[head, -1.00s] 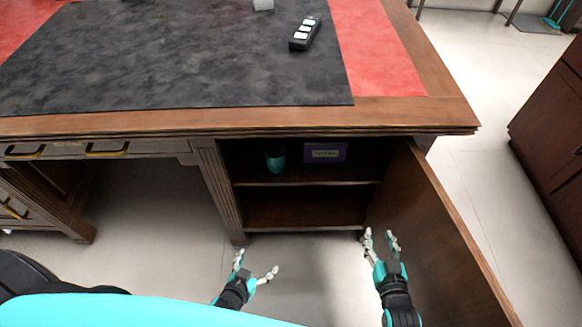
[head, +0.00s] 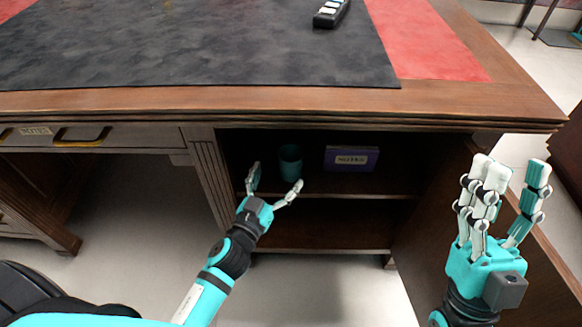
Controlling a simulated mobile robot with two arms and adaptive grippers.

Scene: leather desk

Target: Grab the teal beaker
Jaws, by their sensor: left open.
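The teal beaker (head: 290,160) stands upright on the upper shelf of the open desk cabinet, toward the left side. My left gripper (head: 273,184) is open and empty just in front of the beaker and slightly below it. One fingertip is left of the beaker and the other overlaps its lower right edge in the picture. I cannot tell whether they touch. My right gripper (head: 512,178) is raised at the right in front of the cabinet door, fingers pointing up and spread, with nothing between them.
A purple box with a label (head: 351,158) sits on the same shelf, right of the beaker. The cabinet door (head: 543,262) stands open at the right. The desktop edge (head: 300,104) overhangs the shelf. The lower shelf (head: 325,234) is empty. A black remote (head: 331,14) lies on the desk.

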